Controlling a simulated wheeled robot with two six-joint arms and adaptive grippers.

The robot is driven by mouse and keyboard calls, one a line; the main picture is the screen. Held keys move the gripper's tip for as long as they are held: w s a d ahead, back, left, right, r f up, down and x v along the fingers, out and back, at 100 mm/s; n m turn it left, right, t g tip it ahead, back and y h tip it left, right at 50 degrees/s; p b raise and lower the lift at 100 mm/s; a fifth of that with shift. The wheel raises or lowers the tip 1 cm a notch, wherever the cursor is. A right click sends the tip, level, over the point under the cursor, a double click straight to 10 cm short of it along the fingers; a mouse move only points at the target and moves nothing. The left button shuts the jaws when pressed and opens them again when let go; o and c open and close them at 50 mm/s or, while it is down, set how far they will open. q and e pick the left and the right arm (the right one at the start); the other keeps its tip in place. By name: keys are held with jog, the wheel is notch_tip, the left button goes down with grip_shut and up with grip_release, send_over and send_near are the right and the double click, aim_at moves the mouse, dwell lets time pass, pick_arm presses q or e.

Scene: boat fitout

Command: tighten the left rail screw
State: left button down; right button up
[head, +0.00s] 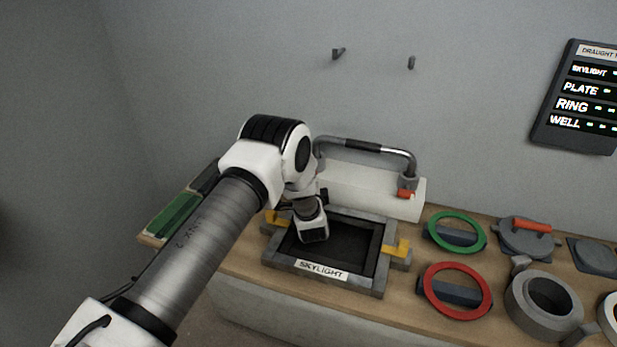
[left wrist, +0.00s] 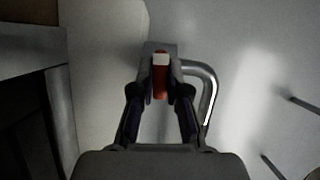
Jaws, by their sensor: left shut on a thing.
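The metal grab rail (head: 365,147) with a dark grip stands on a white block (head: 360,188) at the back of the bench. A red screw (head: 405,194) shows at the rail's right foot. My left arm covers the rail's left foot in the head view. In the left wrist view, my left gripper (left wrist: 160,90) is shut on a red screw with a pale end, the left rail screw (left wrist: 160,80), at a grey foot. The rail's bent tube (left wrist: 207,85) shows just right of it. How far the screw is turned I cannot tell. My right gripper is out of view.
A grey skylight frame (head: 325,279) with yellow catches lies in front of the block. Green (head: 433,245) and red (head: 428,300) rings and grey round fittings stand to the right. A dark status board (head: 577,135) and two wall hooks are above.

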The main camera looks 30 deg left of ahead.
pick_arm(q)
jog(key=c, duration=1.4)
grip_release()
jog(key=shift+c, duration=0.2)
jog(key=v, duration=1.2)
